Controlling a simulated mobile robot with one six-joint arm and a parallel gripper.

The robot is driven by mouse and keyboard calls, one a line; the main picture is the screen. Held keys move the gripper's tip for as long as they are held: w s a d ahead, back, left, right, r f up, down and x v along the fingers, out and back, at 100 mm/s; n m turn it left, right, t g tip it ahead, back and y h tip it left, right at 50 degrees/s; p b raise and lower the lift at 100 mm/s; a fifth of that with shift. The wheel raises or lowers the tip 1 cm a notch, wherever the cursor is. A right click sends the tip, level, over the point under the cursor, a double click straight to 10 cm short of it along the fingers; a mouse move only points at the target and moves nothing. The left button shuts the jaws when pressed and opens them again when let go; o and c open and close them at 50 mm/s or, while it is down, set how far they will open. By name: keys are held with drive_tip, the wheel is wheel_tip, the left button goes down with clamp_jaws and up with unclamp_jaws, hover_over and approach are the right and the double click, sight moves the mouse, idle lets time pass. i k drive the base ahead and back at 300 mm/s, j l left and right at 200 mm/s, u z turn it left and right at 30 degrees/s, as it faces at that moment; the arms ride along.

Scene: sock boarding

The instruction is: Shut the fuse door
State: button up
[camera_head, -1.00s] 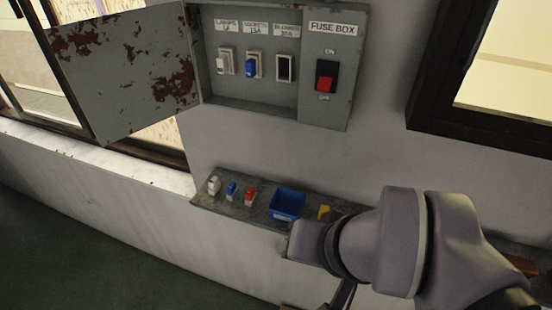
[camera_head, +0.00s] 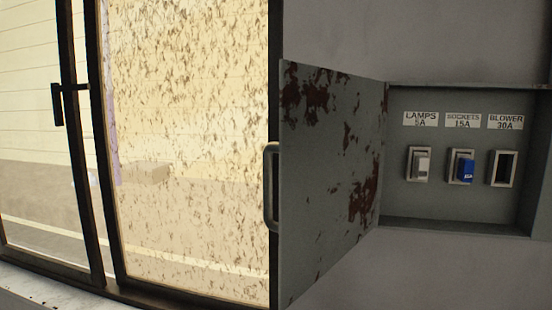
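The fuse door (camera_head: 335,170) is a grey metal panel with rust patches. It stands wide open, swung out to the left of the fuse box (camera_head: 455,222), and is joined along the box's left edge. A dark handle (camera_head: 271,188) shows at the door's free left edge. Inside the box are a white fuse (camera_head: 421,166) under LAMPS 5A and a blue fuse (camera_head: 465,169) under SOCKETS 15A. The holder (camera_head: 502,169) under BLOWER 30A looks dark and empty. My gripper is not in view.
A window with a dark frame (camera_head: 97,150) and a dirty, speckled pane (camera_head: 190,110) fills the left side, behind the door. A pale sill (camera_head: 30,300) runs below it. Bare grey wall (camera_head: 400,40) lies above the box.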

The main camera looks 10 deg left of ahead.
sight(330, 123)
drive_tip(key=j+z, duration=0.2)
drive_tip(key=j, duration=0.25)
drive_tip(key=k+j+z, duration=0.1)
drive_tip(key=j+z, duration=0.15)
drive_tip(key=j, duration=0.2)
drive_tip(key=j+z, duration=0.2)
drive_tip(key=j, duration=0.25)
drive_tip(key=u, duration=0.5)
drive_tip(key=k, duration=0.05)
